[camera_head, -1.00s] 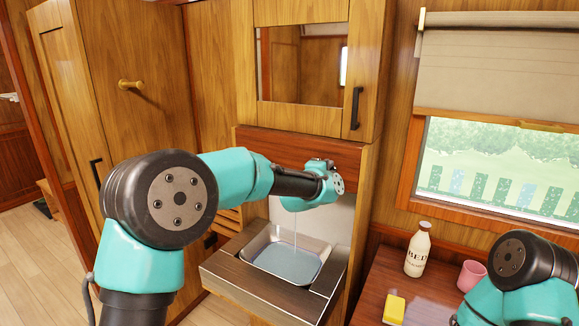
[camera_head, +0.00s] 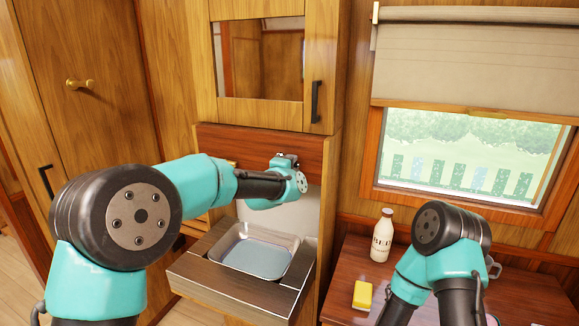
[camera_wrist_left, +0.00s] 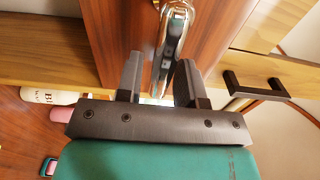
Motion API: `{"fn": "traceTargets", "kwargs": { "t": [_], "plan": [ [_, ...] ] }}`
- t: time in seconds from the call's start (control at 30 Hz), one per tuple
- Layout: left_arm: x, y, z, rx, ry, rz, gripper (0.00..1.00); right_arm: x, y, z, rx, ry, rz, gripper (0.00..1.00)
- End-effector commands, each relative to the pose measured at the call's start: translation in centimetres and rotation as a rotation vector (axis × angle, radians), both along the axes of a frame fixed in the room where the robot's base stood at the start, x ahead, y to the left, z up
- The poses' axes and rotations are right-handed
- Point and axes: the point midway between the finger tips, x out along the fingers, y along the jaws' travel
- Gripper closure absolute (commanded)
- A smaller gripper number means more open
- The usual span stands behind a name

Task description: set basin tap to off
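The chrome basin tap (camera_wrist_left: 175,28) is on the reddish wood panel in the left wrist view, its long lever pointing towards my left gripper (camera_wrist_left: 159,62). The gripper's two dark fingers are apart, one on each side of the lever's end. I cannot tell whether either finger touches it. In the head view my left wrist covers most of the tap. The metal basin (camera_head: 232,240) below holds water (camera_head: 258,260), and no falling stream shows. My right arm is at the lower right of the head view; its gripper is out of sight.
A white bottle (camera_head: 382,238) and a yellow block (camera_head: 362,295) stand on the wooden table (camera_head: 340,280) right of the basin. A mirror cabinet (camera_head: 260,60) hangs above the basin. A window with a blind (camera_head: 475,50) is at the right.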

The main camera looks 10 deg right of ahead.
Motion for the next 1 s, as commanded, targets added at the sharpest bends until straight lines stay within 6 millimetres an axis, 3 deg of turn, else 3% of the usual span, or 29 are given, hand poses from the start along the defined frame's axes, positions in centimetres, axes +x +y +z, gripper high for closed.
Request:
{"fn": "traceTargets", "kwargs": {
  "t": [0.13,0.57,1.0],
  "plan": [
    [0.0,0.0,0.0,-0.001,0.0,0.0,0.53,0.0,0.0,0.0,0.0,0.0,0.0,1.0],
    [-0.8,0.4,0.1,-0.002,0.0,0.001,0.53,0.0,0.0,0.0,0.0,0.0,0.0,1.0],
    [-6.4,3.4,0.1,-0.002,0.0,0.0,0.53,0.0,0.0,0.0,0.0,0.0,0.0,1.0]
  ]
}}
